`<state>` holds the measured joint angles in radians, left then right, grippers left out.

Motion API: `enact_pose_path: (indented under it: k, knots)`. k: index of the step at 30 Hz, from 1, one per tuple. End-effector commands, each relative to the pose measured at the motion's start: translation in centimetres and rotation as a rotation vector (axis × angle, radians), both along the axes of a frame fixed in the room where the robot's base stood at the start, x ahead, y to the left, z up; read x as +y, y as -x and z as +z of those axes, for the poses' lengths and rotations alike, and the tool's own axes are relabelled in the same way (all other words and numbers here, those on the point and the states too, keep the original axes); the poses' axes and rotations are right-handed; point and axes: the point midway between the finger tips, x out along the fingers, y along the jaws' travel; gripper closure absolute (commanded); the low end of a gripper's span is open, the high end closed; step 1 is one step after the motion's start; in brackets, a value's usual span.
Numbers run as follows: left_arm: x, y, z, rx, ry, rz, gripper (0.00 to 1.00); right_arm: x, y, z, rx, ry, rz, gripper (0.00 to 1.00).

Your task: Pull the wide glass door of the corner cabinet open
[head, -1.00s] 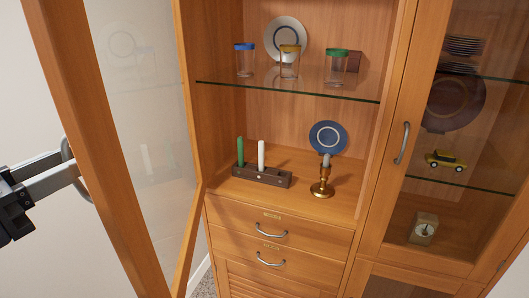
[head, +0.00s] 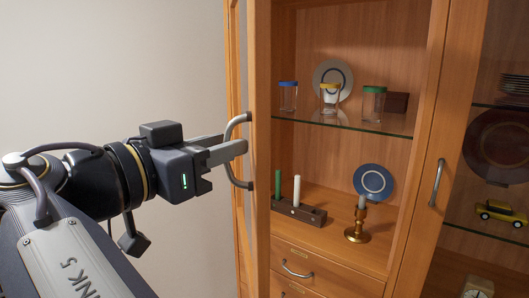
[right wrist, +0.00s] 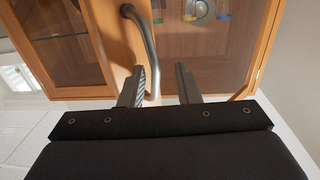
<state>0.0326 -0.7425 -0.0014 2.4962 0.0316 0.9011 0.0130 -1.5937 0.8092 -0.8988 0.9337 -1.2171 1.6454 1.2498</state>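The wide glass door (head: 259,120) of the corner cabinet stands swung open and shows nearly edge-on in the head view. Its curved metal handle (head: 232,177) faces left. My right gripper (head: 242,147) is at the handle, its fingers reaching past the bar. In the right wrist view, the handle (right wrist: 143,40) runs down between the two parted fingers (right wrist: 160,78), close to the left one, with a gap to the right one. I cannot tell whether a finger touches it. My left gripper is not in view.
Inside the cabinet are lidded glasses (head: 374,104) on a glass shelf (head: 345,122), a candle block (head: 312,215), a blue plate (head: 373,182) and a brass candlestick (head: 357,229). Another glass door with a handle (head: 437,183) is at right. The wall (head: 120,60) at left is bare.

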Motion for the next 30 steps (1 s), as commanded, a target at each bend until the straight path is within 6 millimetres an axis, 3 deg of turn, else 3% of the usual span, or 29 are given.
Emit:
enact_pose_path:
  k: [6,17,24,30]
  knots:
    - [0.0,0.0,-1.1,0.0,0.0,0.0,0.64,-2.0,0.0,-0.2,-0.001,-0.001,0.002,0.7]
    - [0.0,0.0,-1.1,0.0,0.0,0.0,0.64,-2.5,-0.1,0.0,-0.001,0.001,0.001,0.7]
    - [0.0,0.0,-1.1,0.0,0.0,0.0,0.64,-2.4,-0.1,0.0,-0.001,0.001,0.002,0.98]
    - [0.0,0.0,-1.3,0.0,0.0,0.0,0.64,-1.9,-0.9,-0.3,0.005,0.016,0.028,1.0]
